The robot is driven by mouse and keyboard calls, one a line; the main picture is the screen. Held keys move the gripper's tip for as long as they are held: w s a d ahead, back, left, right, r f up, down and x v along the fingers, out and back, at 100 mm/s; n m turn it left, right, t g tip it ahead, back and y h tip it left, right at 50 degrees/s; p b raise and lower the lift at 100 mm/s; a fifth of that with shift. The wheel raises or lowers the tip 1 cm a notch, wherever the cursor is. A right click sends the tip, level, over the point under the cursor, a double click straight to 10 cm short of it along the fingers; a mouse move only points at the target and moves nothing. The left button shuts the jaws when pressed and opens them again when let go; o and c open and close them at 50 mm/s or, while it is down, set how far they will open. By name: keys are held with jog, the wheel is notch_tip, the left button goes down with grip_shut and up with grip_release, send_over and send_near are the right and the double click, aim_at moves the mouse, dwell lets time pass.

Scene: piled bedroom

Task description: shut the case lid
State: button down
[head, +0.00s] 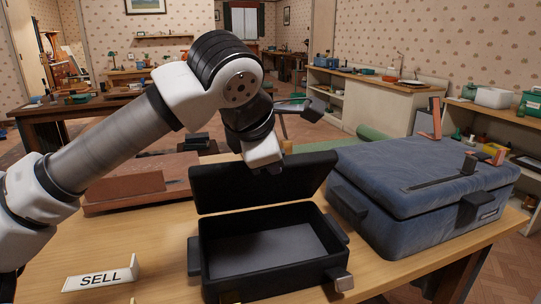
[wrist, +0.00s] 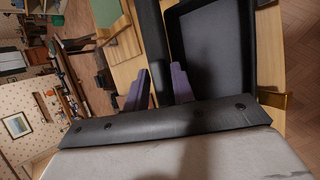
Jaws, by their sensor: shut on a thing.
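The black case (head: 330,262) stands open on the wooden table, its empty grey-floored inside showing. Its lid (head: 225,184) stands up at the back edge, tilted away from the opening. My gripper (head: 272,168) is at the top edge of the lid, near the middle; its fingertips are hard to make out there. In the wrist view, the two purplish fingers of my gripper (wrist: 158,88) lie on either side of the lid (wrist: 155,45), which shows as a narrow dark strip. The open case (wrist: 250,45) lies right of it.
A blue fabric case (head: 420,190) stands close on the right. A SELL sign (head: 100,279) is at the front left of the table (head: 165,245). Reddish-brown slabs (head: 130,187) lie behind at left. Bare table lies left of the black case.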

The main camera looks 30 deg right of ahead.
jog(key=c, duration=1.5)
grip_release()
jog(key=v, duration=1.4)
